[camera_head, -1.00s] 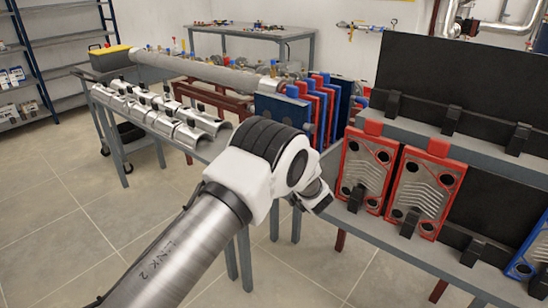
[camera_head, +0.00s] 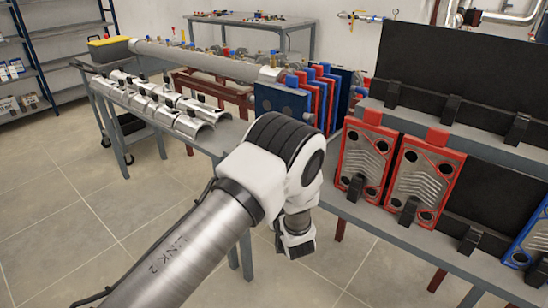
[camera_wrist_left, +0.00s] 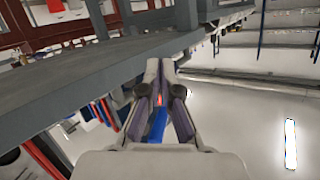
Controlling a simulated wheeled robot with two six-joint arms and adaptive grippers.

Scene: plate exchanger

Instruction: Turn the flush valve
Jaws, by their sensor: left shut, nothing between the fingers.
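Several small valves with blue, yellow and red handles (camera_head: 227,52) show along the long grey pipe (camera_head: 195,60) on the bench. Another pipe piece with red and blue handles (camera_head: 360,16) is on the back wall. I cannot tell which is the flush valve. My left arm crosses the head view, its wrist part hanging low in front of the benches; its fingertips are not clear there. In the left wrist view my left gripper (camera_wrist_left: 161,68) is shut and empty, with a grey bench edge close by on the left. My right gripper is not in view.
Red and blue plates (camera_head: 318,92) stand at the end of the pipe. Red-framed plates (camera_head: 424,178) lean on the grey rack (camera_head: 400,238) at right. Silver half-shells (camera_head: 190,125) lie on the left bench. The tiled floor between the benches is open.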

